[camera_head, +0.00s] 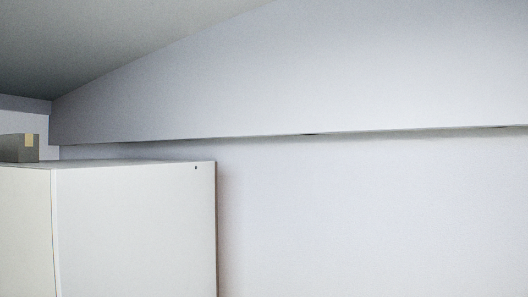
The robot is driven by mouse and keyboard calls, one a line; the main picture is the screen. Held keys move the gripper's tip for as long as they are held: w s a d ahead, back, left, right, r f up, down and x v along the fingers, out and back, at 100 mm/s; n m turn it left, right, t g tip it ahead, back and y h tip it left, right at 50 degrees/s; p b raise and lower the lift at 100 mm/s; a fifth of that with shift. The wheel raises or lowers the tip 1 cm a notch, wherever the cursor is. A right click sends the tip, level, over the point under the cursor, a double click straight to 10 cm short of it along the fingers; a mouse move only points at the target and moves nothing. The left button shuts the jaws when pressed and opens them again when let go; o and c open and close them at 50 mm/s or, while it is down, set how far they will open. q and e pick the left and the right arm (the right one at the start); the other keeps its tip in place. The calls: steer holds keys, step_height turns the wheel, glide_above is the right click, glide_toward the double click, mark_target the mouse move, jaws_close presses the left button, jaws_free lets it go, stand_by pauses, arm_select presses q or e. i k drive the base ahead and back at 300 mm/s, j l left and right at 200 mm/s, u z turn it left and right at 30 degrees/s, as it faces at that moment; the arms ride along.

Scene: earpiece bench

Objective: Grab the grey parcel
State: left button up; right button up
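A small grey box-shaped thing (14,148) with a pale tan patch on its right end stands on top of a white cabinet at the far left. It is cut off by the left edge of the picture. It is grey like the parcel, but I cannot tell for sure that it is the parcel. Neither of my grippers shows in the head view.
The tall white cabinet (130,225) fills the lower left, its top near the picture's middle height. A plain pale wall (370,215) lies to its right. A sloping, light grey overhead section (320,75) runs above, with a darker ceiling (90,40) at upper left.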

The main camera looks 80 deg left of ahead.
mark_target(21, 147)
steer(key=u, duration=4)
